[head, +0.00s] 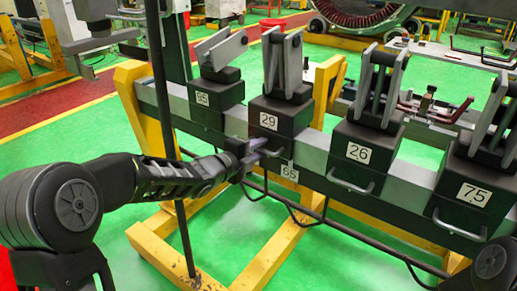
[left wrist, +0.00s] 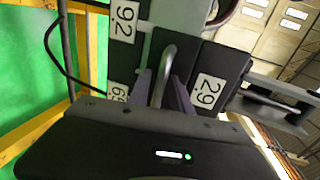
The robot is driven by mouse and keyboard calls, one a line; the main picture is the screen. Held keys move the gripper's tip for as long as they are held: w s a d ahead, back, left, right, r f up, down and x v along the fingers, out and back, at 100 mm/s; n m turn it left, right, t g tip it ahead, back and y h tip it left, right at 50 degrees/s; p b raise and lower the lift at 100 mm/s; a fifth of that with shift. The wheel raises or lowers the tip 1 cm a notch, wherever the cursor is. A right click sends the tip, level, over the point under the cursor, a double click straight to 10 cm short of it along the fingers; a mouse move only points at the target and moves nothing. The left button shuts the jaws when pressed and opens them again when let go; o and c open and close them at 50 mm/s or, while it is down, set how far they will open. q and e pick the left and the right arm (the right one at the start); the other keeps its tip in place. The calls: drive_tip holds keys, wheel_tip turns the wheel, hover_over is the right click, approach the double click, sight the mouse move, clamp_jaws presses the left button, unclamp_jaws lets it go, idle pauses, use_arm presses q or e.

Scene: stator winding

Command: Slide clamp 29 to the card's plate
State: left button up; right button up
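Clamp 29 (head: 283,117) is a black block with a grey lever on top, on the grey rail (head: 313,155). Its label and front handle (head: 272,153) face me. My left gripper (head: 256,149) is at this handle. In the left wrist view, the left gripper's fingers (left wrist: 161,88) stand open on both sides of the bent handle (left wrist: 167,62), with small gaps. The 29 label (left wrist: 208,92) is right of them. A plate that seems to read 65 (head: 289,172) is on the rail's face, just below and right of clamp 29. My right gripper is not in view.
A clamp that seems to read 95 (head: 215,95) stands left of clamp 29. Clamp 26 (head: 368,147) and clamp 75 (head: 478,190) stand to the right. A short stretch of bare rail separates 29 from 26. A thin dark post (head: 166,100) stands beside my left arm.

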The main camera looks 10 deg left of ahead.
use_arm(q)
clamp_jaws()
idle(1.1)
